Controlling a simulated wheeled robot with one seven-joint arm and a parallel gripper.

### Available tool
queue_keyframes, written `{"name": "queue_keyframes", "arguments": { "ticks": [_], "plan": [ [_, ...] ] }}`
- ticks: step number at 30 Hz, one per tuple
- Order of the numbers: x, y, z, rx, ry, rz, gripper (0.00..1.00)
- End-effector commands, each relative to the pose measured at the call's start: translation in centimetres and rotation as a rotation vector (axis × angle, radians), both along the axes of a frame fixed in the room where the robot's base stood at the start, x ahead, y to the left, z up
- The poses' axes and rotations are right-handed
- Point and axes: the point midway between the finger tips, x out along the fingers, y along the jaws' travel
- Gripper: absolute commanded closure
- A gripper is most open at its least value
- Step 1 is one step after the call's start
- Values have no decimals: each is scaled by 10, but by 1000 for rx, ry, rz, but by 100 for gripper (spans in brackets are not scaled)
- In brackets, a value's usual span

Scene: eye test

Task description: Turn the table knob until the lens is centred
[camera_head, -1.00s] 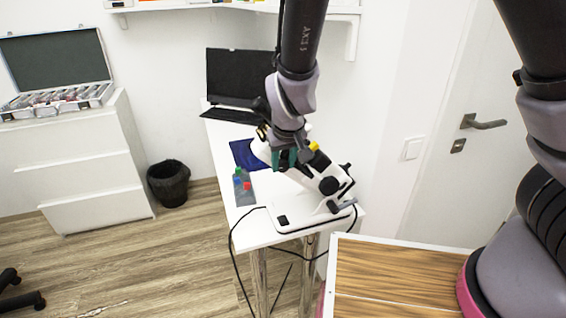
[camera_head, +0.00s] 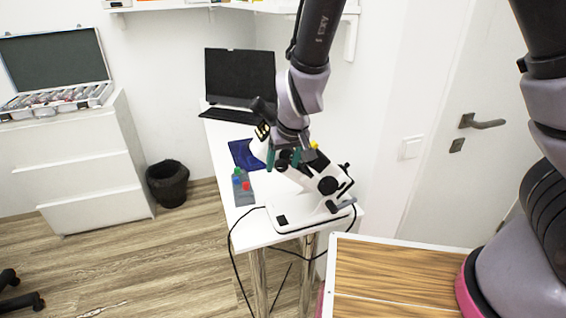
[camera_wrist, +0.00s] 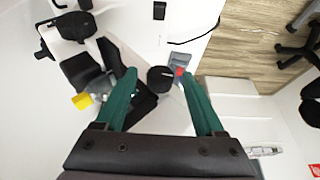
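A white microscope-like device (camera_head: 312,212) with black parts stands on the near end of the white table (camera_head: 238,222). A round black knob (camera_head: 328,185) shows on its side. My gripper (camera_head: 283,160) is over the device's left part, its two green fingers pointing down. The lens is not clearly visible.
A monitor (camera_head: 240,77) and keyboard (camera_head: 230,115) stand behind. A black cable (camera_head: 230,243) hangs over the table's front edge.

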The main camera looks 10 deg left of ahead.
Motion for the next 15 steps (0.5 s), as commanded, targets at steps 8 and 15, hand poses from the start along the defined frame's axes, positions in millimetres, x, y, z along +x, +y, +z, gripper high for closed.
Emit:
{"name": "queue_keyframes", "arguments": {
  "ticks": [8,15],
  "plan": [
    [-2,0,5,1,-3,3,29],
    [-11,-5,31,3,-3,5,29]
  ]
}}
